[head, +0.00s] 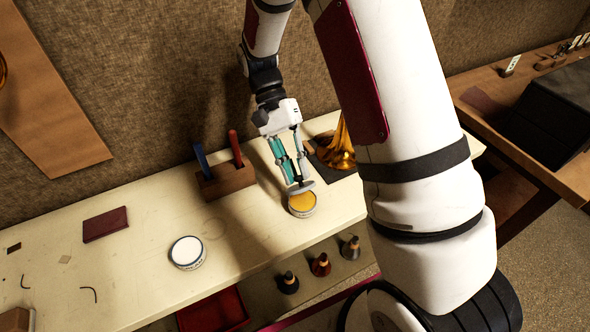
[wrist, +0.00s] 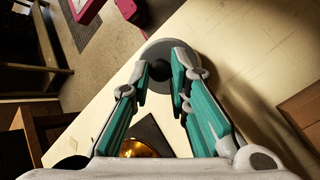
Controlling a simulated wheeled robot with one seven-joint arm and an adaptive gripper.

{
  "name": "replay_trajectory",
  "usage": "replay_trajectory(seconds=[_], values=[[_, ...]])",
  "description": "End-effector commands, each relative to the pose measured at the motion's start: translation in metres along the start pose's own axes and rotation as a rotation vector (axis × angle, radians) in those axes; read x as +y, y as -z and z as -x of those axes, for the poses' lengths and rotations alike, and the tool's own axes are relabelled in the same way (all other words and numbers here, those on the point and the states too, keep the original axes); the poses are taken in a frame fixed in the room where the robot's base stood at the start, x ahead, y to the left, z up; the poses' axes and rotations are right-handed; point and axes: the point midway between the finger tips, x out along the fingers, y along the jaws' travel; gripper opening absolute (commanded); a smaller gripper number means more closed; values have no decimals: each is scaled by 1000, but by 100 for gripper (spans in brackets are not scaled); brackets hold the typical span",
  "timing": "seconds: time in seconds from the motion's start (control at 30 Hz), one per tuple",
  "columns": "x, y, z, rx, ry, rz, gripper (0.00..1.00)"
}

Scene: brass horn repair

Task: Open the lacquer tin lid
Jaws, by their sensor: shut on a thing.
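The lacquer tin (head: 302,208) stands on the cream bench, with its amber contents showing at the top. My gripper (head: 298,178) is above the tin, shut on the round grey lid (head: 303,188). The lid is raised off the tin and covers part of its far rim in the head view. In the wrist view, the lid (wrist: 168,47) is a grey disc with a dark knob between my fingertips (wrist: 165,72). The lid hides the tin in the wrist view.
A second round tin with a white top (head: 187,252) stands left on the bench. A wooden block (head: 226,180) with blue and red handled tools is behind left of my gripper. A brass horn part (head: 340,150) lies behind right. The bench between the tins is clear.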

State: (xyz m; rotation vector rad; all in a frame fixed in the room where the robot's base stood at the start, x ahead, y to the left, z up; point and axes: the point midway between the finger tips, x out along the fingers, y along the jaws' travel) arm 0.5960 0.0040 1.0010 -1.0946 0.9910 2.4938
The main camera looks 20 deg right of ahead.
Motion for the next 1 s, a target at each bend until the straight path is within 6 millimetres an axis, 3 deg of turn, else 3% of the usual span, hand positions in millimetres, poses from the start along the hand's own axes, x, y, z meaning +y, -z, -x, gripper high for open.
replay_trajectory(seconds=[0.47,0.5,0.57,1.0], values=[[-2,1,1,-8,-6,1,0],[-2,1,1,-8,-6,1,24],[-2,1,1,-8,-6,1,37],[3,-4,8,-7,-7,0,37]])
